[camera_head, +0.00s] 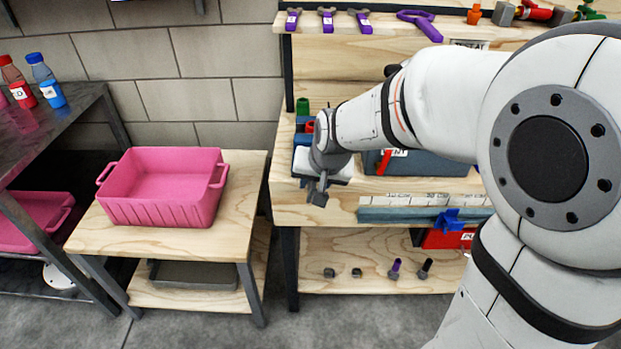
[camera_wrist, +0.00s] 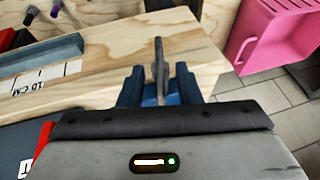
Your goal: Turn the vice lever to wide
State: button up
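My gripper (camera_head: 318,191) hangs over the left front part of the workbench in the head view. In the wrist view its two dark blue fingers (camera_wrist: 160,82) stand apart. A thin grey upright piece (camera_wrist: 159,62), which looks like the vice lever, lies between them, with narrow gaps on both sides. I cannot tell whether either finger touches it. The vice body cannot be made out clearly; my wrist and gripper cover that part of the bench. The lever's setting cannot be read.
A blue ruler strip (camera_head: 385,214) runs along the bench front, right of my gripper. A dark toolbox (camera_head: 440,165) stands behind it. A pink bin (camera_head: 160,208) sits on a low side table at the left.

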jog(key=shift+x, duration=1.15)
grip_shut()
